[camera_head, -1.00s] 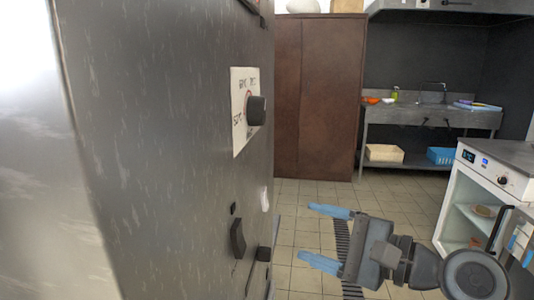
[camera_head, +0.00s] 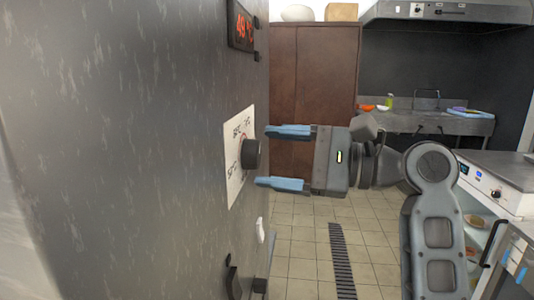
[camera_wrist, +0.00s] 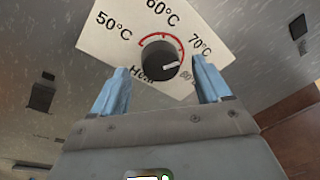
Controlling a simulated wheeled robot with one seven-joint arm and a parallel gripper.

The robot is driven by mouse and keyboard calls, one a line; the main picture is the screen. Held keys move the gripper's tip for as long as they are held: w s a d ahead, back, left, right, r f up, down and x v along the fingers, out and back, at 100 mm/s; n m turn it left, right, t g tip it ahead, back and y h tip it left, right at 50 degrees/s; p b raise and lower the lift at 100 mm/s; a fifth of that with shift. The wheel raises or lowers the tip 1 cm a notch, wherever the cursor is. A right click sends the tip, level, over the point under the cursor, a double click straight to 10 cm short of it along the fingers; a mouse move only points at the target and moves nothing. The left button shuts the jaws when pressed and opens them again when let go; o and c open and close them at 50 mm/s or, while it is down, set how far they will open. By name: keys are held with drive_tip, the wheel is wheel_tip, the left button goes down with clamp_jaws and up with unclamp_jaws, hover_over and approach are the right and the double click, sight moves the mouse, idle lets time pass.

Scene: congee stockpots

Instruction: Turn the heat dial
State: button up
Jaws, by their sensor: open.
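The heat dial (camera_head: 251,154) is a dark round knob on a white scale plate (camera_head: 233,165) on the grey metal panel at the left. In the wrist view the dial (camera_wrist: 160,60) has a white pointer mark aimed right, and the plate (camera_wrist: 110,50) reads 50, 60, 70 and a partly hidden 80 °C around a red arc. My gripper (camera_head: 288,158) is open and empty, its blue fingers pointing at the panel. In the head view one finger is above the dial's height and one below. In the wrist view the fingertips (camera_wrist: 160,75) stand either side of the dial, apart from it.
A red digital display (camera_head: 243,27) is above the dial, and a dark handle or switch (camera_head: 233,277) is below. A brown cabinet (camera_head: 310,75), a sink counter (camera_head: 430,122) and a white glass-fronted appliance (camera_head: 490,190) stand behind. Tiled floor (camera_head: 300,235) is open below my arm.

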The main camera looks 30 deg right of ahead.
drive_tip(key=shift+x, duration=0.95)
drive_tip(key=shift+c, duration=0.2)
drive_tip(key=c, duration=1)
